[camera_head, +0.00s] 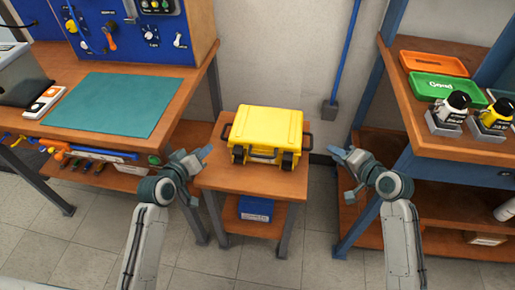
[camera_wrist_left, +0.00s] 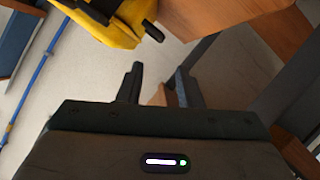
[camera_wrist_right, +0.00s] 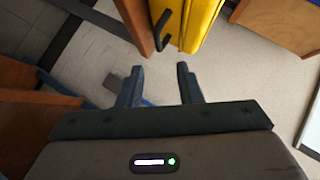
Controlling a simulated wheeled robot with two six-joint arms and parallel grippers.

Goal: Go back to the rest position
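My left gripper (camera_head: 203,156) is to the left of the small table with the yellow case, apart from it. In the left wrist view the left gripper (camera_wrist_left: 158,85) has its fingers spread with nothing between them. My right gripper (camera_head: 338,155) is to the right of the small table, in front of the right bench. In the right wrist view the right gripper (camera_wrist_right: 160,85) has its fingers spread and is empty. The yellow case (camera_head: 265,135) stands shut on the small table (camera_head: 225,178), untouched by either gripper.
The left workbench (camera_head: 190,95) carries a teal mat (camera_head: 108,104) and a blue panel. The right bench (camera_head: 455,152) holds a green tray (camera_head: 445,86), an orange tray (camera_head: 433,63) and two black-topped devices. A blue box (camera_head: 256,209) sits on the small table's lower shelf.

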